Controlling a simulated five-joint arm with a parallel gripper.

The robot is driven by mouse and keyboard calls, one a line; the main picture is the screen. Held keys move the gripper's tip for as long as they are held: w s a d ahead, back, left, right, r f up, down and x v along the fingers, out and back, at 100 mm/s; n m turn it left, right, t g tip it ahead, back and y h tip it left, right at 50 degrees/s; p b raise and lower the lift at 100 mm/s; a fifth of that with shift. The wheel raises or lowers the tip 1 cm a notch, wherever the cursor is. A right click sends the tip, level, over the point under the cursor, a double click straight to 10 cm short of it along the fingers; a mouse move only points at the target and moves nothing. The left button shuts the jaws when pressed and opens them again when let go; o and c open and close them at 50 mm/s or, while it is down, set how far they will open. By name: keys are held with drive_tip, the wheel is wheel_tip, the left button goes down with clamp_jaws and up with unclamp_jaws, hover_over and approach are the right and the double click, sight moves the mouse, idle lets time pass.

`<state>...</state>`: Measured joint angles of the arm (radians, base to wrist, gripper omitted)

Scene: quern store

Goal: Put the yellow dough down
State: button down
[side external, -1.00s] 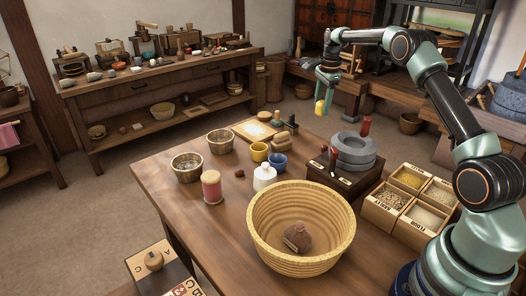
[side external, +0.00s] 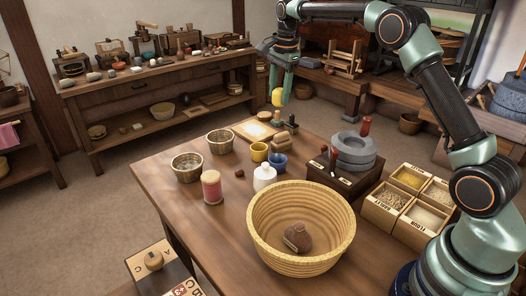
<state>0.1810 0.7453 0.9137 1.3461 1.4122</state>
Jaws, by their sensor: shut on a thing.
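The yellow dough (side external: 277,98) is a small rounded yellow lump held in the air, above the far part of the wooden table as seen here. My gripper (side external: 278,88) points down and is shut on the dough. Its fingers partly hide the top of the lump. In the picture the dough hangs above the brown pieces and the small yellow and blue cups, touching none of them.
A large basket (side external: 268,250) with a brown bag in it fills the front. A stone quern (side external: 354,150) and a divided grain box (side external: 378,218) stand at right. A yellow cup (side external: 259,151), blue cup (side external: 278,163) and white bottle (side external: 264,180) stand mid-table. Bare wood lies front left.

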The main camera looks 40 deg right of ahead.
drive_tip(key=s+a+n+y, duration=0.1)
drive_tip(key=s+a+n, duration=0.4)
drive_tip(key=a, duration=1)
drive_tip(key=s+a+n, duration=0.2)
drive_tip(key=s+a, duration=0.6)
drive_tip(key=a, duration=0.8)
wheel_tip(320, 180, down, 20)
drive_tip(key=shift+d+f, duration=0.1)
drive_tip(key=shift+f, duration=0.1)
drive_tip(key=shift+f, duration=0.1)
drive_tip(key=shift+c, duration=1.5)
unclamp_jaws()
